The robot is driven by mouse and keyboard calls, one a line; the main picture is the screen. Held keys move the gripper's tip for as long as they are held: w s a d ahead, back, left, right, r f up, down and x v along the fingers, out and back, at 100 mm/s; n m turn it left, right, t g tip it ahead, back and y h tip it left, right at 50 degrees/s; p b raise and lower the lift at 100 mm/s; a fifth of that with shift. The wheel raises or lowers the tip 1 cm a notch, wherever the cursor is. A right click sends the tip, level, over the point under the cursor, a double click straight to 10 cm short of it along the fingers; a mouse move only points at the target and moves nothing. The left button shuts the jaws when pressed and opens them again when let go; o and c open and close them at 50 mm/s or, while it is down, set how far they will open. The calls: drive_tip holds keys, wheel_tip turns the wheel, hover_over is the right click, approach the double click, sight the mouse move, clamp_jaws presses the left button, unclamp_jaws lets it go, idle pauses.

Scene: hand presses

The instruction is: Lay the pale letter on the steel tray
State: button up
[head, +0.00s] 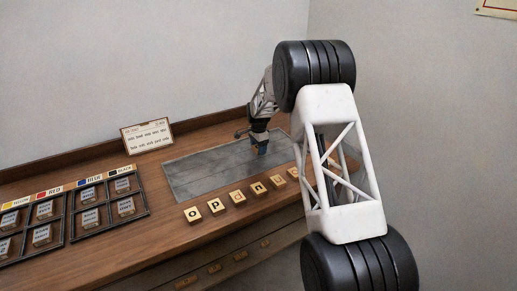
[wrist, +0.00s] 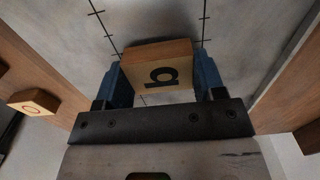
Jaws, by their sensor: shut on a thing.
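My gripper (wrist: 160,82) has blue fingers and is shut on a pale wooden letter block (wrist: 158,66). The block's face shows a dark round letter with a stem, seen turned, so I cannot tell which letter it is. The grey steel tray (head: 205,175) lies on the wooden bench; in the wrist view its surface (wrist: 240,50) with dark ruled ticks is behind the block. In the head view my gripper (head: 261,149) is over the right part of the tray. The held block is not clear there, and I cannot tell whether it touches the tray.
A row of pale letter blocks (head: 215,206) lies along the tray's front edge; my arm partly covers its right end. Dark compartment racks (head: 108,210) with colour labels stand at left. A printed card (head: 146,136) stands behind the tray. The tray's left part is bare.

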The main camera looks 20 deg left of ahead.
drive_tip(key=shift+f, duration=0.25)
drive_tip(key=shift+f, duration=0.1)
drive_tip(key=o, duration=0.9)
wheel_tip(320, 180, up, 12)
drive_tip(key=shift+r, duration=0.15)
idle(0.4)
idle(0.8)
